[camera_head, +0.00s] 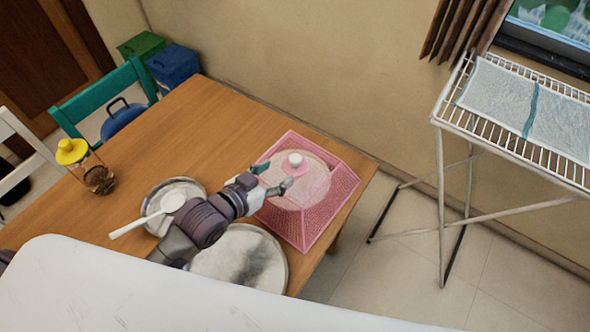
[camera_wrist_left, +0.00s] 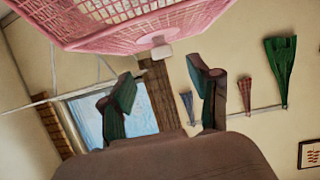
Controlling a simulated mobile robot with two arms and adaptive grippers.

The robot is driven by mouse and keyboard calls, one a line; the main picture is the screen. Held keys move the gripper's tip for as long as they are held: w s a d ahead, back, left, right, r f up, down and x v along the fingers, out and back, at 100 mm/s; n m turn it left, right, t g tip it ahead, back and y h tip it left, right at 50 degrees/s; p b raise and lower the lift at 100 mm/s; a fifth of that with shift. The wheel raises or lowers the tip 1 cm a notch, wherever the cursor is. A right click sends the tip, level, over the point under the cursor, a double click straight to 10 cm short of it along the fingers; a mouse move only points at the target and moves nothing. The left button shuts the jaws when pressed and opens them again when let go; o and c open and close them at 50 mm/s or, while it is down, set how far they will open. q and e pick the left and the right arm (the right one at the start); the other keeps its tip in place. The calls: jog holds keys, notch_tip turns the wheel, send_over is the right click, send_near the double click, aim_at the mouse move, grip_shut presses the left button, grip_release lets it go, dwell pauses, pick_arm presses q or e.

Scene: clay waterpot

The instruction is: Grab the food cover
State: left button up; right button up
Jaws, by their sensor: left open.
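The food cover (camera_head: 318,200) is a pink mesh dome with a square base and a white knob (camera_head: 295,159) on top. It sits at the table's right end. My left gripper (camera_head: 272,178) is over the near left side of the cover, its fingers apart and pointing toward the knob. In the left wrist view the cover (camera_wrist_left: 130,22) fills the top edge, with the knob (camera_wrist_left: 161,50) sideways between the two open fingers (camera_wrist_left: 163,92) and above their tips in the picture. Nothing is held. My right gripper is not in view.
On the wooden table (camera_head: 215,115), a metal plate (camera_head: 160,225) with a white ladle (camera_head: 140,224) and a larger round tray (camera_head: 275,265) lie near my left arm. A yellow-lidded jar (camera_head: 72,152) stands left. A drying rack (camera_head: 455,115) stands on the right, with floor between.

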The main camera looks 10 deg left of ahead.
aim_at(291, 163)
pick_arm(q)
jog(key=x, duration=0.3)
jog(key=shift+w+a, duration=0.1)
jog(key=shift+w+f, duration=0.15)
jog(key=shift+w, duration=0.15)
jog(key=shift+w+d+f+p, duration=0.15)
jog(key=shift+w+d+p, duration=0.25)
jog(key=shift+w, duration=0.1)
jog(key=x, duration=0.3)
jog(key=shift+w+f, duration=0.2)
jog(key=shift+w, duration=0.05)
jog(key=shift+w+d+f, duration=0.1)
jog(key=shift+w+f, duration=0.05)
jog(key=shift+w, duration=0.05)
jog(key=shift+s, duration=0.1)
jog(key=shift+c, duration=0.9)
grip_shut()
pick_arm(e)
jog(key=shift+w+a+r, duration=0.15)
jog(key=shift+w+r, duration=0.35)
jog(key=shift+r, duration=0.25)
